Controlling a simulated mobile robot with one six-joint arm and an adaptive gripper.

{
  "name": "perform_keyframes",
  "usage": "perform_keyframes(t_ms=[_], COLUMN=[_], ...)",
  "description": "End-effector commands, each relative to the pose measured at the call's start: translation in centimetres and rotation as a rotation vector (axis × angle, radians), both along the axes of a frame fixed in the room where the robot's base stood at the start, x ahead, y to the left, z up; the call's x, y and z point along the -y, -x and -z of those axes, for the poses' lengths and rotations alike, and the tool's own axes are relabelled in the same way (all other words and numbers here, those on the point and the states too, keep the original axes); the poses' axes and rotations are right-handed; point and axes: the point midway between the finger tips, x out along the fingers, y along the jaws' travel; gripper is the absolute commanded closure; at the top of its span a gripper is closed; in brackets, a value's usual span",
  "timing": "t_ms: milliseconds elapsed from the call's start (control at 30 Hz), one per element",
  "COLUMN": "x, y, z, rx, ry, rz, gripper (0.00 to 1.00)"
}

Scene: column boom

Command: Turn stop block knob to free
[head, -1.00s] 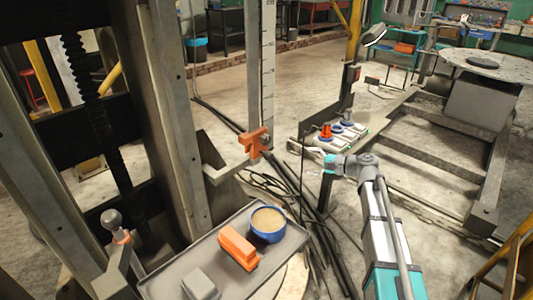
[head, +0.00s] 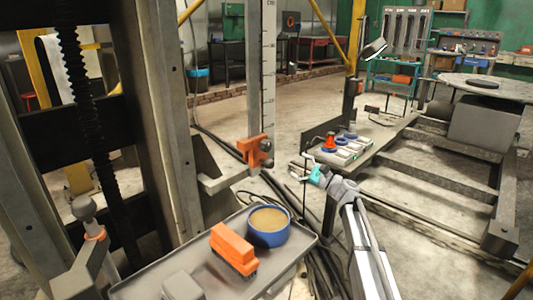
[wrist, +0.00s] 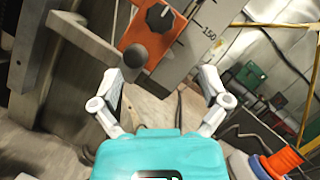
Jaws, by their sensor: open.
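The orange stop block (head: 255,150) sits on the upright scale rail (head: 262,75). In the wrist view the stop block (wrist: 150,28) is at top centre, with a dark round knob (wrist: 160,18) bearing a pale pointer mark on its face. A grey round end (wrist: 135,56) shows at the block's lower edge. My gripper (wrist: 160,73) is open and empty, its fingers spread below the block and apart from the knob. In the head view my gripper (head: 307,170) is right of the stop block and slightly lower.
A grey tray (head: 200,265) holds an orange brush-like object (head: 232,248) and a blue tin (head: 268,227). A grey bracket (head: 222,182) juts out below the block. Cables hang behind.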

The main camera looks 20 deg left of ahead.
Motion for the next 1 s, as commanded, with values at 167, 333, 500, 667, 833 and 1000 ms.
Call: perform_keyframes(t_ms=[167,333,500,667,833,1000], x=[0.0,0.0,-0.4,-1.6,-3.6,-6.0], y=[0.0,0.0,-0.1,-0.3,-0.6,-1.0], z=[-0.1,-0.1,-0.2,-0.7,-1.4,-2.2], rx=[-0.001,0.0,0.0,0.001,0.001,0.0], ry=[-0.001,0.0,0.0,0.001,0.001,0.001], rz=[0.0,0.0,0.0,0.0,0.0,-0.001], gripper=[0.04,0.04,0.04,0.04,0.04,0.04])
